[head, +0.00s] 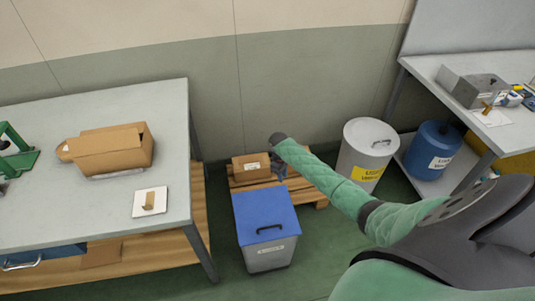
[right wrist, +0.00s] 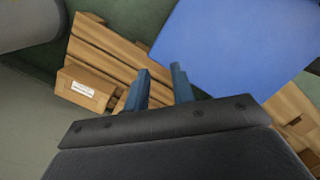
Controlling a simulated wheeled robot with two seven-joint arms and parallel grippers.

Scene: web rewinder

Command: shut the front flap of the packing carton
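A brown packing carton (head: 112,157) stands on the grey table at the left of the head view. Its top looks open, and a flap sticks out at its left end. Which edge is its front flap I cannot tell. My right gripper (head: 279,169) is far to the right of this carton, low over a wooden pallet and behind a blue-lidded bin. In the right wrist view its two blue fingers (right wrist: 160,88) stand apart with nothing between them. My left gripper is not in view.
A closed, labelled box (head: 251,167) sits on the pallet (head: 302,190), beside the blue-lidded bin (head: 266,222). A white tile (head: 142,208) with a small brown piece lies on the table (head: 60,215). A grey drum (head: 367,150) and a blue drum (head: 432,150) stand at the right.

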